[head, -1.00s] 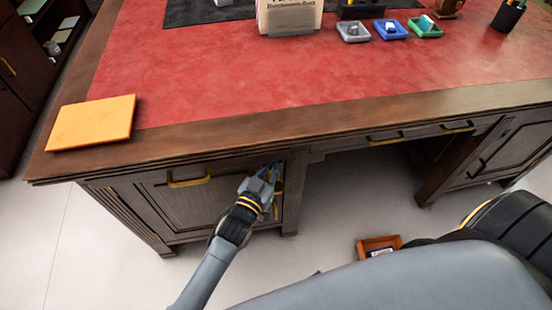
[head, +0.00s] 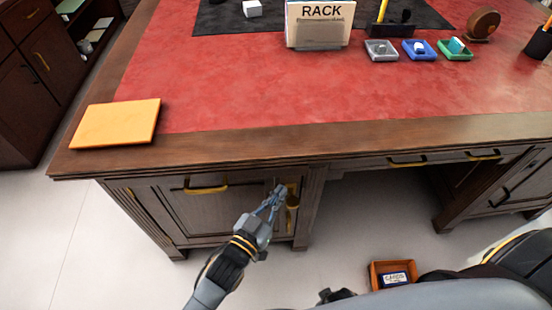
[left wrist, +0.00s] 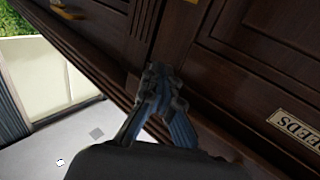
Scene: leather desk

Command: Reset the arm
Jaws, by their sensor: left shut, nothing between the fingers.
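My left gripper (head: 277,194) is in front of the left pedestal of the desk, near a brass handle (head: 292,198) on the dark wooden front. Its fingers are together and hold nothing. In the left wrist view the gripper (left wrist: 158,74) shows with its fingertips close to the dark panelled wood, and I cannot tell whether they touch it. Another brass handle (head: 206,186) is to its left on the pedestal front. My right gripper is not clearly seen.
The desk's wooden edge (head: 240,145) juts out above my left gripper. On top are an orange pad (head: 116,123), a rack (head: 318,25) and small trays (head: 382,51). A box with a card label (head: 378,279) is on the floor. Open knee space is right of the pedestal.

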